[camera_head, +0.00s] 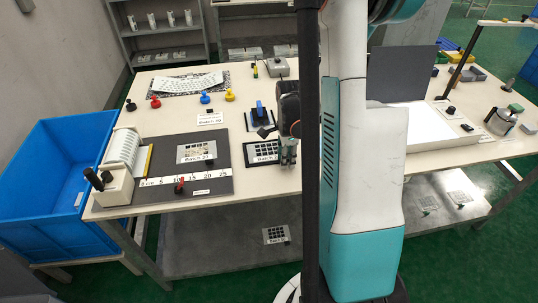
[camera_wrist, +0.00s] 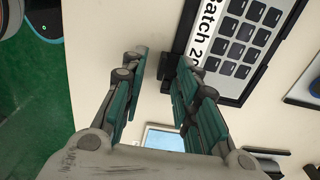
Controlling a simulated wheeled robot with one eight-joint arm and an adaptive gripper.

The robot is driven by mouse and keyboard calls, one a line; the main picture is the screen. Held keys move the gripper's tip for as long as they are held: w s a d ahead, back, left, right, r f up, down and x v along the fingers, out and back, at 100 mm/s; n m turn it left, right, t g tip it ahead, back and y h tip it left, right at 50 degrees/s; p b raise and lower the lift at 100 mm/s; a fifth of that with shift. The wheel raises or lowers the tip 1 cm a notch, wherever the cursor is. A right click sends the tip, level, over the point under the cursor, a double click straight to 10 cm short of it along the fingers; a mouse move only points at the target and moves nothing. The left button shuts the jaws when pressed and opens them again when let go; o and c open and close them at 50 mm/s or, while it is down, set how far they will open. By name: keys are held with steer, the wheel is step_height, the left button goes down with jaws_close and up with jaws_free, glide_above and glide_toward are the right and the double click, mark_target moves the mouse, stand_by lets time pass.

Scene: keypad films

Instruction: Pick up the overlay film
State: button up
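A sheet printed with dark keys and labelled "Batch 2…" (camera_head: 263,146) lies in a black frame on the table; the rest of its label is hidden. It fills the upper right of the wrist view (camera_wrist: 240,45). My gripper (camera_head: 288,150) is at the frame's right edge in the head view. In the wrist view my gripper (camera_wrist: 163,60) is open, with a black tab at the frame's edge between its fingertips. I cannot tell whether the fingers touch it. A similar film, labelled "Batch 39" (camera_head: 197,151), lies on a dark mat.
The dark mat (camera_head: 222,187) has a ruler strip and a red-handled tool. A blue-handled block (camera_head: 260,116) stands behind the framed sheet. Another keypad sheet (camera_head: 276,234) lies on the lower shelf. A blue bin (camera_head: 45,165) is left of the table. Coloured knobs stand farther back.

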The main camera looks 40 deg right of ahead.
steer(key=shift+c, duration=0.3)
jaws_close()
steer(key=shift+r, duration=0.1)
